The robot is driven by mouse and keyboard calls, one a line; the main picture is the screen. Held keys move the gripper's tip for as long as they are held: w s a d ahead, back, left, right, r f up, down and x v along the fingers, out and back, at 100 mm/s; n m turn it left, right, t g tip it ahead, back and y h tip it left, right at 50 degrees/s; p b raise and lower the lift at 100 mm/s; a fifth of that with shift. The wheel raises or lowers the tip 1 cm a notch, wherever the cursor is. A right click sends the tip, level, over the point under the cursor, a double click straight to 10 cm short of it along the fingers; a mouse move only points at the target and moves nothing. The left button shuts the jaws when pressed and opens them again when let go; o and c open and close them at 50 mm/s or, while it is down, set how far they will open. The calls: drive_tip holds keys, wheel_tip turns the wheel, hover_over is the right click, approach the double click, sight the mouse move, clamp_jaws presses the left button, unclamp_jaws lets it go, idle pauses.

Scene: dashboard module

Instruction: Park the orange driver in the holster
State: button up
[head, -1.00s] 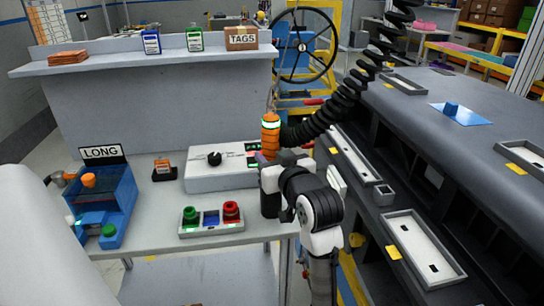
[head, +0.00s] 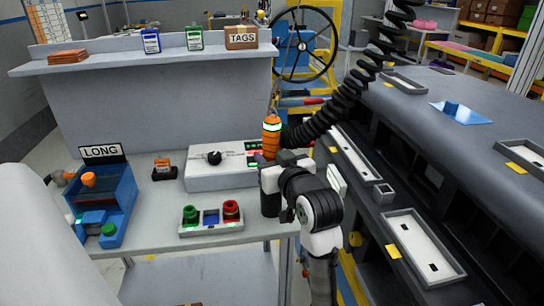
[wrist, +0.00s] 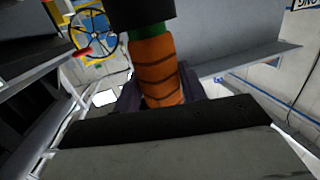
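The orange driver (head: 271,140) stands upright near the table's right edge, with a bright green-white band near its top. A black coiled hose appears to meet it from the right. In the wrist view the driver's ribbed orange body (wrist: 158,75) rises between the dark finger pads, under a green band and a black part. My gripper (head: 268,160) is shut on the driver's lower part, with a pad close against each side. A dark cylinder (head: 269,198) shows below the gripper. I cannot tell whether it is the holster; my wrist and arm hide part of that area.
A white control box (head: 215,168) with a black knob stands just left of the driver. In front is a button panel (head: 211,219) with green and red buttons. A blue LONG fixture (head: 103,205) is at left. The grey dashboard module (head: 470,140) lies right.

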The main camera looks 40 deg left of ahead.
drive_tip(key=o, duration=0.4)
drive_tip(key=shift+o, duration=0.2)
drive_tip(key=b+v, duration=1.2)
drive_tip(key=v, duration=0.1)
drive_tip(key=shift+s+d, duration=0.25)
drive_tip(key=shift+d, duration=0.1)
